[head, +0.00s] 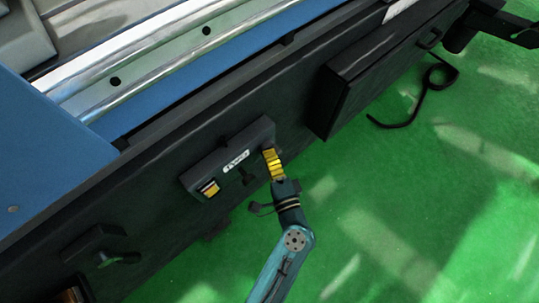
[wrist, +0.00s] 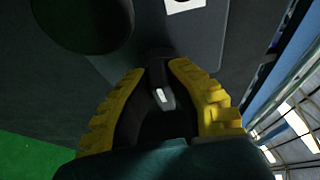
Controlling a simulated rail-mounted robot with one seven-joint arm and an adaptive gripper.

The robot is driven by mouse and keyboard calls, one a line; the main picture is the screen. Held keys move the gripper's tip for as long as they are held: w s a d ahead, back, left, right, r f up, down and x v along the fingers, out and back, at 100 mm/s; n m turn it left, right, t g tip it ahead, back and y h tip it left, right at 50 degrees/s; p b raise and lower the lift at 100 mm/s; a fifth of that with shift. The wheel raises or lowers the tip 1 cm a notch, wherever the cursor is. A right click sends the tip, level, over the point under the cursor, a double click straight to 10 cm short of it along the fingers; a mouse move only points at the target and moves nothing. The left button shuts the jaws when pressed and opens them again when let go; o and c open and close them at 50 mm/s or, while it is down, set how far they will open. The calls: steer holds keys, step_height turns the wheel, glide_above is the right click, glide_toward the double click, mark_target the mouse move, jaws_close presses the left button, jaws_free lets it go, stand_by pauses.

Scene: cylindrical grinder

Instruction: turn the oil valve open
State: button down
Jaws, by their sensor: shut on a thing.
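My gripper (head: 271,155) is at the right end of a black valve plate (head: 220,167) on the machine's dark front side. Its yellow fingers also show in the wrist view (wrist: 158,70), one on each side of a dark handle (wrist: 161,96) with a small white mark. I take this handle to be the oil valve's. The fingers are closed on it, and it points out from the plate toward my palm. In the head view the fingers hide the handle. The handle's angle is hard to judge in the dark.
The plate carries a white label (head: 236,161), a black knob or lever (head: 248,178) and a small yellow part (head: 209,188). A black box (head: 365,75) juts out at the upper right. Another valve-like handle (head: 118,258) is at the lower left. The green floor (head: 400,200) is mostly clear.

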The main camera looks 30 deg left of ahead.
steer(key=c, duration=1)
jaws_free()
steer(key=shift+f, duration=0.1)
steer(key=shift+c, duration=0.2)
steer(key=v, duration=1.2)
